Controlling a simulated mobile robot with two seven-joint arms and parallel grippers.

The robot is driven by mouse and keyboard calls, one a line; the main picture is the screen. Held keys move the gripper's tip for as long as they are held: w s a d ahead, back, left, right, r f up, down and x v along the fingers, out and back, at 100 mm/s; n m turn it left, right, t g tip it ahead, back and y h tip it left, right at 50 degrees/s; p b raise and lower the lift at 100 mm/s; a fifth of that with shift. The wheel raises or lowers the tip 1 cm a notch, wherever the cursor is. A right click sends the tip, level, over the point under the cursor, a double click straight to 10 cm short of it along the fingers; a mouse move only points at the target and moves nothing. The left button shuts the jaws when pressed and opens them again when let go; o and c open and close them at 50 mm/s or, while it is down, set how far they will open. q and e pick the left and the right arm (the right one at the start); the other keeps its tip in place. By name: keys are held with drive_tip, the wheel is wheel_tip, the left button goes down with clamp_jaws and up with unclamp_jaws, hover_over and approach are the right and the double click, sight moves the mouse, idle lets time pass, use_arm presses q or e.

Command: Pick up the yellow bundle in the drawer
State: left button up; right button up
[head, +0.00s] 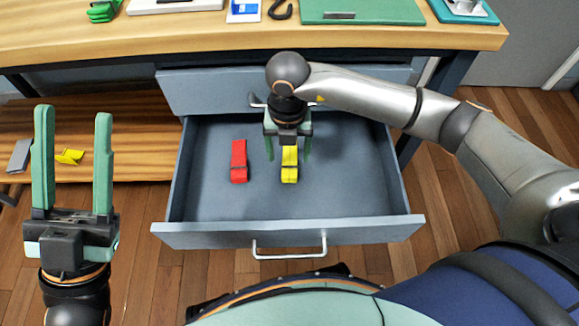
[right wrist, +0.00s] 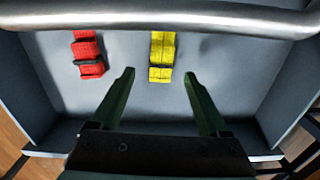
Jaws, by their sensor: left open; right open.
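The yellow bundle (head: 290,165) lies in the open drawer (head: 350,205), right of the red bundle (head: 239,162). It has a dark band and also shows in the right wrist view (right wrist: 162,55), ahead of the fingertips. My right gripper (head: 289,157) is open above the drawer, over the yellow bundle, with its fingers to either side of it in the head view. In the right wrist view, the open fingers (right wrist: 160,78) hold nothing. My left gripper (head: 73,112) is open, empty and upright at the left, away from the drawer.
The wooden tabletop (head: 210,35) stands above and behind the drawer, with a green bundle (head: 103,11) and a green board (head: 362,11) on it. A yellow item (head: 69,156) lies on the lower shelf (head: 135,150). The drawer's right side is clear.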

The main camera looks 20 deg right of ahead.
sight(290, 163)
drive_tip(key=f, duration=0.1)
drive_tip(key=f+b, duration=0.1)
drive_tip(key=f, duration=0.1)
drive_tip(key=f+b, duration=0.1)
drive_tip(key=f, duration=0.1)
drive_tip(key=shift+w+d, duration=0.25)
drive_tip(key=shift+w, duration=0.05)
clamp_jaws()
